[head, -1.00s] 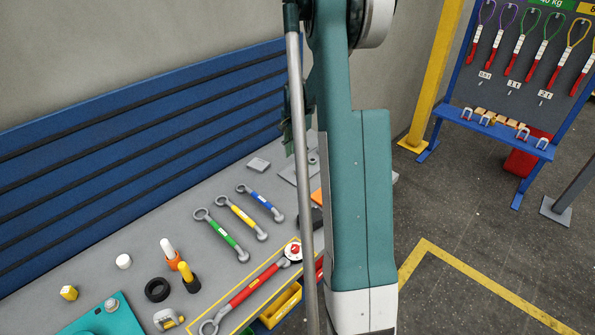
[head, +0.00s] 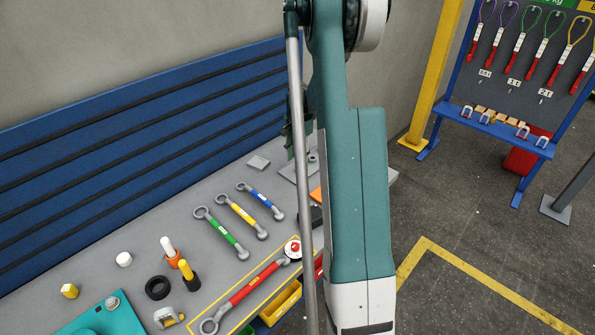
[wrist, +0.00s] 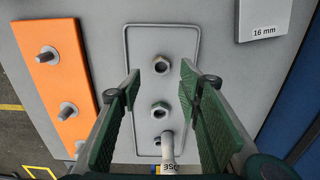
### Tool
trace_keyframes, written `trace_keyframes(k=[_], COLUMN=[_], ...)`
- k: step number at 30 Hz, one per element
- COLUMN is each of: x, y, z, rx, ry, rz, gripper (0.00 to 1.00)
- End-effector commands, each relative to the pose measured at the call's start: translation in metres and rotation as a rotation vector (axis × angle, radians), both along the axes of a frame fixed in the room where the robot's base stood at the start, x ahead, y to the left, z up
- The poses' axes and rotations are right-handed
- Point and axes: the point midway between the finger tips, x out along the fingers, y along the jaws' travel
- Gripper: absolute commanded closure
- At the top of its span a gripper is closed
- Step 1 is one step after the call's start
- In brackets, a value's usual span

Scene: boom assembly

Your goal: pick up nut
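In the wrist view, a grey metal nut (wrist: 160,64) stands on a light grey plate (wrist: 145,40) inside a thin wire outline. A second nut (wrist: 160,108) is nearer the camera, in line with it. My gripper (wrist: 160,76) is open, with its green ridged fingers apart. The far nut appears in the gap near the fingertips, and I see no contact. The height above the nuts is hard to tell. In the head view, my arm hides most of the gripper and part of the plate (head: 292,172).
In the wrist view, an orange plate (wrist: 50,38) with several bolts lies left, a 16 mm label (wrist: 264,20) lies upper right, and a pale rod (wrist: 167,146) is at the bottom. Coloured turnbuckle-like rods, including a green one (head: 221,234), lie on the bench.

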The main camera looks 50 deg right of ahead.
Motion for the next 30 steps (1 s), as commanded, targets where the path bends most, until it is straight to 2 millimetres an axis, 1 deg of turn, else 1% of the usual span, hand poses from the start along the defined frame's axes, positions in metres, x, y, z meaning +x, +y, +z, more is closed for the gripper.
trace_keyframes(k=[8, 11, 14, 24, 30], x=[0.000, 0.000, 0.001, 0.002, 0.002], y=[0.000, 0.000, 0.001, 0.002, 0.002], z=[0.000, -0.004, -0.011, -0.045, -0.052], rx=[0.000, 0.000, 0.000, 0.000, 0.000], ry=[0.000, 0.000, 0.000, 0.000, 0.000], rz=[0.000, 0.000, 0.000, 0.000, 0.000], gripper=[0.65, 0.65, 0.65, 0.65, 0.65])
